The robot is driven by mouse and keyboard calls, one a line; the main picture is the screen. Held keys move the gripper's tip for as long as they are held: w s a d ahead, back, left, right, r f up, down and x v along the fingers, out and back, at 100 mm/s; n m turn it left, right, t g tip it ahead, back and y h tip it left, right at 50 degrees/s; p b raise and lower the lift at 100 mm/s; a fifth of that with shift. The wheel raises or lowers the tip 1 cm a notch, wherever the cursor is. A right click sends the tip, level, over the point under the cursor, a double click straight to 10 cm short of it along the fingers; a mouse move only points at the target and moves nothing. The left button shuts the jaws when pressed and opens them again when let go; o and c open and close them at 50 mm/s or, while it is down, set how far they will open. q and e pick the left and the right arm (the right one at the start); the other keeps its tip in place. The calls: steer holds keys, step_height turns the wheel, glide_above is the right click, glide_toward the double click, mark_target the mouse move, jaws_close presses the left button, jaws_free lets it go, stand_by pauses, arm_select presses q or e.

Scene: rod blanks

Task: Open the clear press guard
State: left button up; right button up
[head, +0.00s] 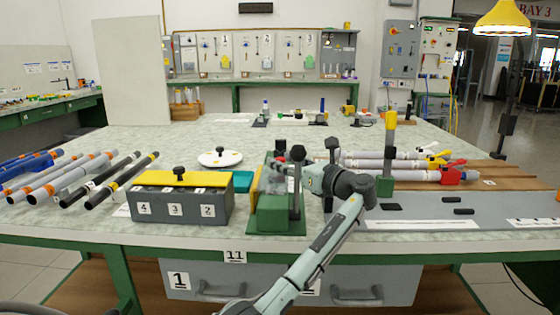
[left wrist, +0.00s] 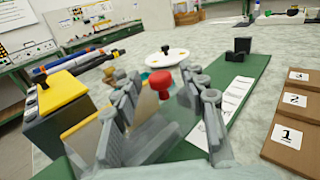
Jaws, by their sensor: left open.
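The press (head: 277,215) stands at the front middle of the bench, with a green body and base. A see-through panel that looks like its clear guard (head: 262,181) stands on its left side; the guard's pose is hard to tell behind my gripper. In the left wrist view a tinted clear panel (left wrist: 84,130) shows at the left. A red knob (left wrist: 160,81) shows between my fingers, apart from them as far as I can tell. My right gripper is out of view.
A grey block with a yellow top (head: 180,179) stands close left of the press. A white round plate (head: 220,158) lies behind. Rods (head: 120,180) lie at the left.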

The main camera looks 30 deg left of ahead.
arm_select(q)
steer(key=shift+x, duration=0.8)
steer(key=shift+d, duration=0.1)
jaws_close()
